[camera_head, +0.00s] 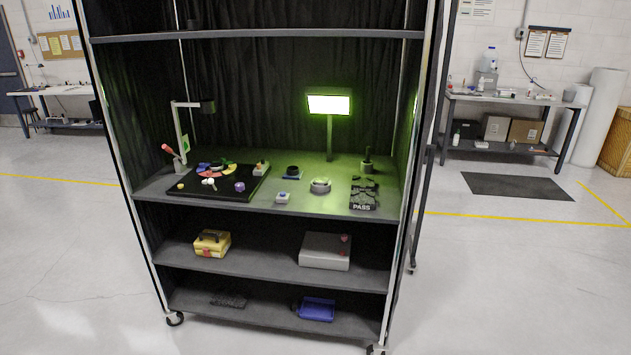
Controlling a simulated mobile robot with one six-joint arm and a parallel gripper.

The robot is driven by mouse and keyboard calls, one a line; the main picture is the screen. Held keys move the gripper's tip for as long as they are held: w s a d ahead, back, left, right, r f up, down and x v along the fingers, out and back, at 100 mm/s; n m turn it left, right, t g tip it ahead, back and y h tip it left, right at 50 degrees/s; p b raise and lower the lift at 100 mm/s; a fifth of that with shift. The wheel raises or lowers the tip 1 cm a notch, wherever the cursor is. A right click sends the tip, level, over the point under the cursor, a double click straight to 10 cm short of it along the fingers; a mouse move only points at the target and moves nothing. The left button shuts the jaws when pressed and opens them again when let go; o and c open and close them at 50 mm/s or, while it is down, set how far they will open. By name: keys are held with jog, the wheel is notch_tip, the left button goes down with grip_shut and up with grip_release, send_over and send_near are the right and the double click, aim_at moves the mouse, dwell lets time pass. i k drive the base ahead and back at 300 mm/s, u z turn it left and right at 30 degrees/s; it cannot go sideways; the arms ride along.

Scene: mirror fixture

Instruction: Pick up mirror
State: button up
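I cannot tell for certain which object is the mirror. A small round object with a pale rim (320,186) sits on the middle shelf (232,207) of the black-curtained cart, right of centre. A dark round piece on a blue base (291,172) stands just behind and left of it. A small whitish block with a blue top (282,197) lies in front. These are too small to make out in detail. My gripper is not in view.
A black board (225,193) with small coloured parts lies on the shelf's left, beside a lamp stand (182,135). A lit green-white panel (329,104) stands behind. A black PASS item (362,198) lies right. Lower shelves hold a yellow box (212,243), grey case (325,251) and blue tray (317,309).

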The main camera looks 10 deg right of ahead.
aim_at(318, 180)
jog(key=i, duration=0.85)
jog(key=z, duration=0.05)
